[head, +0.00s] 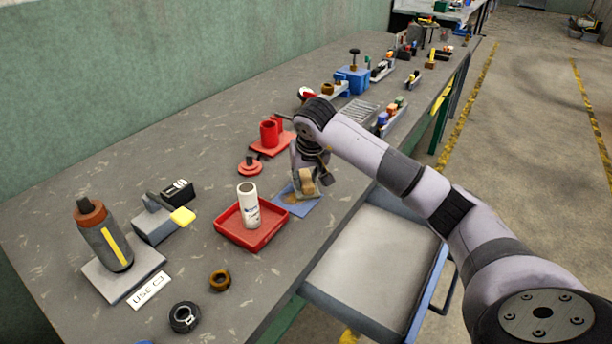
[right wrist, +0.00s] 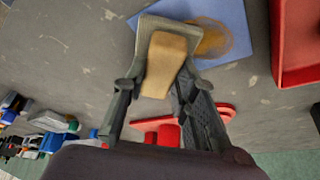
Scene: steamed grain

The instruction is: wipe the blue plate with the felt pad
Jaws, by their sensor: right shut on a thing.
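The blue plate (head: 300,210) lies flat on the grey bench, and a brown smear (right wrist: 214,40) marks it beside the pad. The plate also shows at the top of the right wrist view (right wrist: 235,15). My right gripper (head: 304,176) is shut on the felt pad (head: 306,186), gripping its tan block (right wrist: 163,62), with a flat grey-beige base underneath. The pad is over the plate's edge, next to the smear; I cannot tell whether it touches the plate. My left gripper is not in view.
A red holder (head: 270,138) and a red disc piece (head: 249,166) lie behind. An open drawer (head: 365,265) juts out below the bench front.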

